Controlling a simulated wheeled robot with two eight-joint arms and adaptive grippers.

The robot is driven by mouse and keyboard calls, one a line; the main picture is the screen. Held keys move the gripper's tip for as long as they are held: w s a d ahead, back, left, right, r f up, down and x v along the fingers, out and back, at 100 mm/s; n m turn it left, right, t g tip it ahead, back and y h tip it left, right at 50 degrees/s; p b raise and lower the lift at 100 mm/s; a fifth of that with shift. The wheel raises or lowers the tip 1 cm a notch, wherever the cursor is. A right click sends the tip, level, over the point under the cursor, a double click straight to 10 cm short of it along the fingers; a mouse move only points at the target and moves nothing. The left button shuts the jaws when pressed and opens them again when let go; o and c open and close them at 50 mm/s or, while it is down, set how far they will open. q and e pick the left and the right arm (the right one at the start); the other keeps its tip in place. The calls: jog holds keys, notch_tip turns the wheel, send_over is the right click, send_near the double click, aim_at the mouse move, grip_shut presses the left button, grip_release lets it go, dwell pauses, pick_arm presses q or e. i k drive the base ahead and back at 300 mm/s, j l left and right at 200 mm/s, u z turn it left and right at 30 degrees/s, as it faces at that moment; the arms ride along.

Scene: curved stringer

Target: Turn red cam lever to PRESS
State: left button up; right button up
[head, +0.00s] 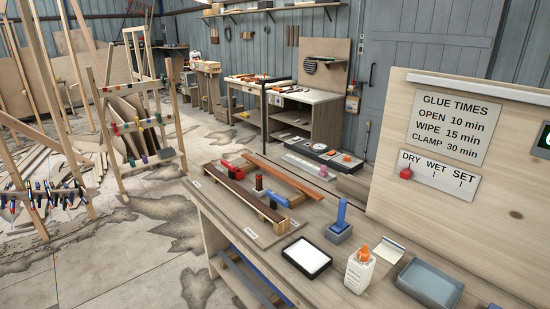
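On the near bench (225,210) there is a low jig with a dark curved strip (250,200) and a reddish-brown strip (280,175) behind it. A red lever-like piece (231,169) lies at the strip's far left end. Which red piece is the cam lever, and any PRESS mark, cannot be made out at this size. Neither of my grippers is in view.
A blue upright handle (341,214) stands in a grey block. A white-topped pad (307,256), a glue bottle (359,270) and a grey tray (429,284) stand nearby. A sign board (480,235) with a red DRY/WET/SET marker (405,172) rises at right. Clamp racks (140,125) stand left.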

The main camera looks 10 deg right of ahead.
aim_at(229, 166)
jog(key=i+j, duration=0.25)
jog(key=i, duration=0.2)
jog(key=i+j+u, duration=0.1)
jog(key=i+j, duration=0.15)
jog(key=i, duration=0.2)
jog(key=i+j, duration=0.25)
jog(key=i, duration=0.2)
jog(key=i+j+u, duration=0.1)
jog(key=i+j, duration=0.15)
jog(key=i, duration=0.2)
jog(key=i+j, duration=0.15)
jog(key=i, duration=0.3)
